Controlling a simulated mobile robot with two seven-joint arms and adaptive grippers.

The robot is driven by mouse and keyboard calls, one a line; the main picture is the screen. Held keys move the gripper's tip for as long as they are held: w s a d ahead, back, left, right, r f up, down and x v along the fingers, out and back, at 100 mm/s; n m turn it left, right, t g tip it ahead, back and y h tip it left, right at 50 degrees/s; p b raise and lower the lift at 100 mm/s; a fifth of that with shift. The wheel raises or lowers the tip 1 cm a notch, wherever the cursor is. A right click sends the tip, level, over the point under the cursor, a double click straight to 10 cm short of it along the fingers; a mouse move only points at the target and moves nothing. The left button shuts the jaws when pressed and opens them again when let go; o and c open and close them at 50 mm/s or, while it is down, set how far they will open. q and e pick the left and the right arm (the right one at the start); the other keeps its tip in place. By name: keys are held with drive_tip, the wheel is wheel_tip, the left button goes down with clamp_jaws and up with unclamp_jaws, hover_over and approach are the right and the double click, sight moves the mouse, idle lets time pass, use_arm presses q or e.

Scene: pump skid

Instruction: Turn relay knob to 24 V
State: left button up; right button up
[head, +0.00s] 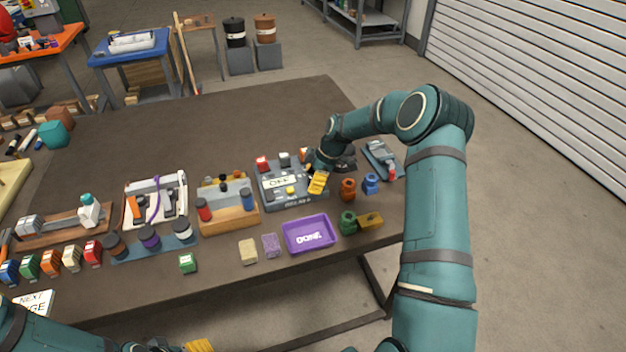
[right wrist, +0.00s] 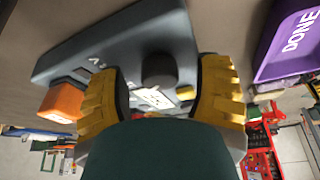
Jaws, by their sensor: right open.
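The grey relay box (head: 282,199) stands on the dark table, with a white OFF label and a small yellow part on top. My right gripper (head: 318,182) is over its right side. In the right wrist view, a dark round knob (right wrist: 159,69) on the grey box (right wrist: 110,42) lies between the two yellow fingers of my right gripper (right wrist: 160,82). The fingers are open, with gaps on both sides of the knob. Its pointer setting cannot be read.
A purple DONE tray (head: 309,248) lies in front of the box. Orange (head: 348,190) and blue (head: 371,184) parts stand to its right. A wooden holder (head: 229,219) stands to its left. The table's front right corner is near. An orange block (right wrist: 62,101) shows beside the left finger.

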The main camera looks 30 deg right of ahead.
drive_tip(key=shift+c, duration=0.2)
clamp_jaws()
drive_tip(key=shift+a+m+t+b, duration=0.1)
drive_tip(key=shift+m+t+b, duration=0.3)
drive_tip(key=shift+m+b, duration=0.5)
drive_tip(key=m+t+h+b, duration=0.1)
drive_tip(key=m, duration=0.2)
drive_tip(key=shift+m, duration=0.4)
drive_tip(key=m+h, duration=0.1)
drive_tip(key=m, duration=0.1)
drive_tip(key=shift+m, duration=0.3)
drive_tip(key=shift+m+h, duration=0.8)
drive_tip(key=shift+m, duration=1)
drive_tip(key=shift+t, duration=0.3)
